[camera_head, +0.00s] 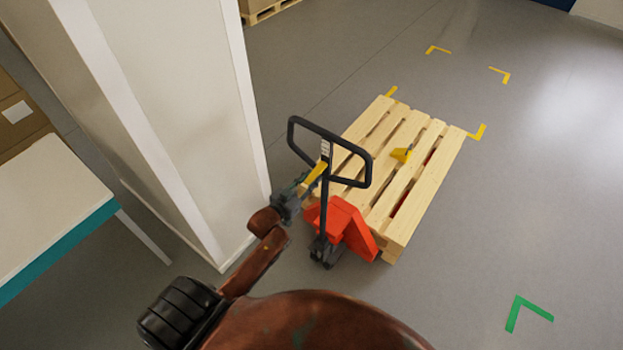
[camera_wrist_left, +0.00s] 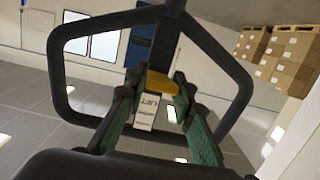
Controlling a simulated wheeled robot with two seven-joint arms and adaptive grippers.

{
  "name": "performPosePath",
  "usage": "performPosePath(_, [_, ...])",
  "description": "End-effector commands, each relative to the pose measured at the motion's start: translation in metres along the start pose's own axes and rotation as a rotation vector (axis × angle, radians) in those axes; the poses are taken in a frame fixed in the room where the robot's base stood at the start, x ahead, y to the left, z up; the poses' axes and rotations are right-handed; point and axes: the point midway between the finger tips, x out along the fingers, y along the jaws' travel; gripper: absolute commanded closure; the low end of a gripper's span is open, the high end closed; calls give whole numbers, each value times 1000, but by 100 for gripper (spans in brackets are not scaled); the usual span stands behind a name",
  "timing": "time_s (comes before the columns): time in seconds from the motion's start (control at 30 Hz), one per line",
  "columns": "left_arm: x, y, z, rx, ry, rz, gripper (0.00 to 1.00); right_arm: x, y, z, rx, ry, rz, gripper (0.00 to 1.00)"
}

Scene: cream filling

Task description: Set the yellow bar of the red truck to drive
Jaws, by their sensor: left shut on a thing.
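The red truck (camera_head: 341,222) is a hand pallet truck with a black loop handle (camera_head: 369,170), standing at the near end of a wooden pallet, its forks partly hidden under the slats. The yellow bar (camera_head: 317,173) sits at the handle's middle, tilted, beside a white label. My left gripper (camera_head: 302,186) reaches it from the lower left. In the left wrist view my green fingers (camera_wrist_left: 160,88) are closed about the yellow bar (camera_wrist_left: 165,82), inside the handle loop (camera_wrist_left: 61,70). The exact contact is partly hidden. My right gripper is not in view.
The wooden pallet (camera_head: 424,180) carries a small yellow piece (camera_head: 402,154). A white pillar (camera_head: 190,100) stands close left of my arm, with a table (camera_head: 45,205) beyond it. Yellow corner marks (camera_head: 500,75) and a green one (camera_head: 528,311) lie on open grey floor at right.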

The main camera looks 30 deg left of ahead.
Motion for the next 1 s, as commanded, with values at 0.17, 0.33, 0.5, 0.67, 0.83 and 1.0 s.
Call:
performPosePath(0.17, [0, -2, -26, 7, 28, -1, 100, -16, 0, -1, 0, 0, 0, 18])
performPosePath(0.33, [0, -2, -24, 6, 28, -1, 100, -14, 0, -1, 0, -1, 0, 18])
performPosePath(0.5, [0, -2, -23, 6, 27, -1, 73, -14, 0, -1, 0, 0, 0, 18])
performPosePath(0.67, [0, -1, -19, 4, 19, 0, 62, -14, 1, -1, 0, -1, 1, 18])
performPosePath(0.83, [-1, 0, -16, 3, 15, 1, 59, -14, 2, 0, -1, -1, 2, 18])
performPosePath(1.0, [-3, 0, -15, 2, 12, 1, 59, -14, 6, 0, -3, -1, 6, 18])
